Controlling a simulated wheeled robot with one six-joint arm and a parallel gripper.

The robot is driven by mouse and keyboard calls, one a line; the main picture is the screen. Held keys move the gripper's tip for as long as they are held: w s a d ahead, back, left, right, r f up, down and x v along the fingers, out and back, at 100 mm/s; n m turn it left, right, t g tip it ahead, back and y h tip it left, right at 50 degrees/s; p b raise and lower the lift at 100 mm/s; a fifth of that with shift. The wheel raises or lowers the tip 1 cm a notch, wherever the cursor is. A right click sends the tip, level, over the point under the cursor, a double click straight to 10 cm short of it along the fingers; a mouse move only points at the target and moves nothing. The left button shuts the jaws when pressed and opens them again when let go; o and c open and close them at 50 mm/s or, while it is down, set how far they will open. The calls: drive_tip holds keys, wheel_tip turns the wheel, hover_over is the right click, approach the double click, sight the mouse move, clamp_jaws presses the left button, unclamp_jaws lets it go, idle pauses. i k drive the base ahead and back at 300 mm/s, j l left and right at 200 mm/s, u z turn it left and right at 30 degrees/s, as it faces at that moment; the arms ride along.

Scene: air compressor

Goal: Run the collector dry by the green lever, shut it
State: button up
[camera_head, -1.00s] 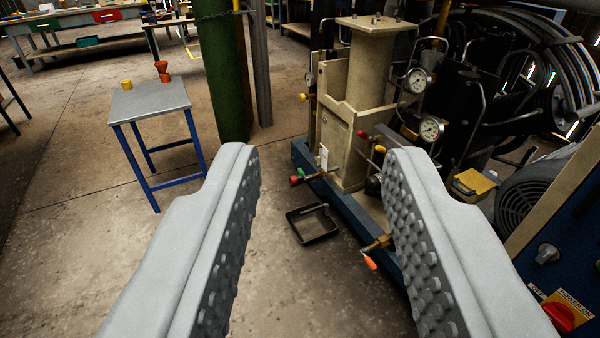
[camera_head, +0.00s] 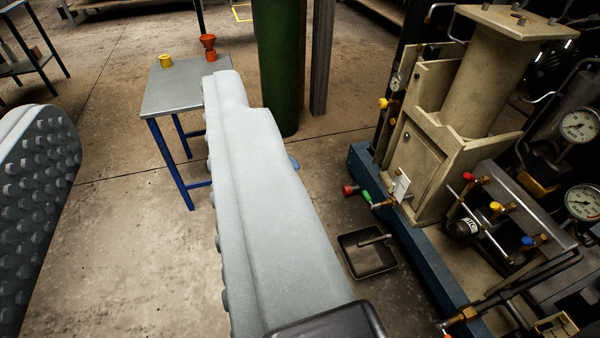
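The green lever (camera_head: 367,197) sits on a small brass valve low on the front of the beige compressor block (camera_head: 420,170), with a dark red round end (camera_head: 350,190) beside it and a white tag (camera_head: 400,187) just right. It looks small, and its exact angle is hard to tell. Which part is the collector I cannot tell. A black drip tray (camera_head: 369,254) lies on the floor below the valve. My gripper (camera_head: 135,110) is open and empty. Its studded grey fingers are wide apart, left of the lever and not touching it.
Red, yellow and blue handles (camera_head: 497,208) stand on pipes to the right, near gauges (camera_head: 578,126). A blue base rail (camera_head: 400,230) edges the machine. A blue-legged table (camera_head: 178,90) with yellow and orange cups and a green column (camera_head: 285,70) stand behind. Floor left of the tray is clear.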

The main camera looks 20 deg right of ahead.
sight(366, 194)
drive_tip(key=i+j+u, duration=0.25)
drive_tip(key=i, duration=0.85)
drive_tip(key=i+z, duration=0.4)
drive_tip(key=i+j+z, duration=0.15)
drive_tip(key=z, duration=0.25)
drive_tip(key=i+j+z, duration=0.2)
drive_tip(key=z, duration=0.2)
drive_tip(key=i+j+z, duration=0.55)
drive_tip(key=j+z, duration=0.15)
drive_tip(key=i+j+z, duration=0.15)
drive_tip(key=j+z, duration=0.15)
